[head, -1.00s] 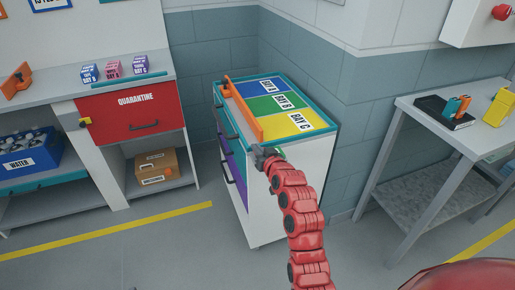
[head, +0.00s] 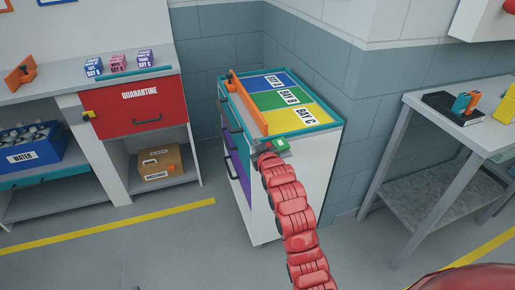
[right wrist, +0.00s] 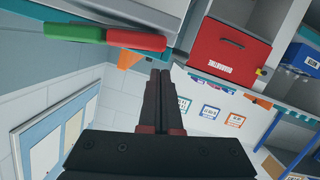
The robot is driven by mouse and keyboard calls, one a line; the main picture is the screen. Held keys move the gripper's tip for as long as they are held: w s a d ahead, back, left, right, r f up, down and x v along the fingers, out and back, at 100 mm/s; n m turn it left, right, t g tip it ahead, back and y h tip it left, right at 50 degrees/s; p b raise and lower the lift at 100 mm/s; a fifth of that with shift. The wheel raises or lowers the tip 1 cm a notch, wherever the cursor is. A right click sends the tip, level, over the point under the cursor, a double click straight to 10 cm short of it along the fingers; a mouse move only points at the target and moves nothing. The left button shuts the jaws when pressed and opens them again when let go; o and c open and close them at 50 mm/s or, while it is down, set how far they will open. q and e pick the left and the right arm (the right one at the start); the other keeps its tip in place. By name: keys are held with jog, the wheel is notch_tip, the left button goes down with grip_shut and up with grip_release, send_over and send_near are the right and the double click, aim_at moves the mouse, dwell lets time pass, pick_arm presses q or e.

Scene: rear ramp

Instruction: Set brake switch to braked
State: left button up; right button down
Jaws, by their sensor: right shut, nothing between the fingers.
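The brake switch (head: 277,145) is a small green and red piece at the near front corner of the cart (head: 300,185). In the right wrist view the switch (right wrist: 105,36) is a bar, green on the left half and red on the right half. My right gripper (head: 264,150) is at that corner, right beside the switch; the red arm partly hides it. In the right wrist view its dark fingers (right wrist: 160,74) are together and empty, below and right of the red end, with no clear contact. My left gripper is not in view.
The cart top has blue, green and yellow bays and an orange divider (head: 247,106). A counter with a red quarantine drawer (head: 133,107) stands left. A grey table (head: 465,125) with a black item stands right. Floor shows in front of the cart.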

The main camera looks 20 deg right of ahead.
jog(key=r+v, duration=0.2)
jog(key=v, duration=0.8)
jog(key=shift+a+b, duration=0.2)
jog(key=shift+b, duration=0.1)
jog(key=shift+s, duration=0.1)
jog(key=shift+r, duration=0.15)
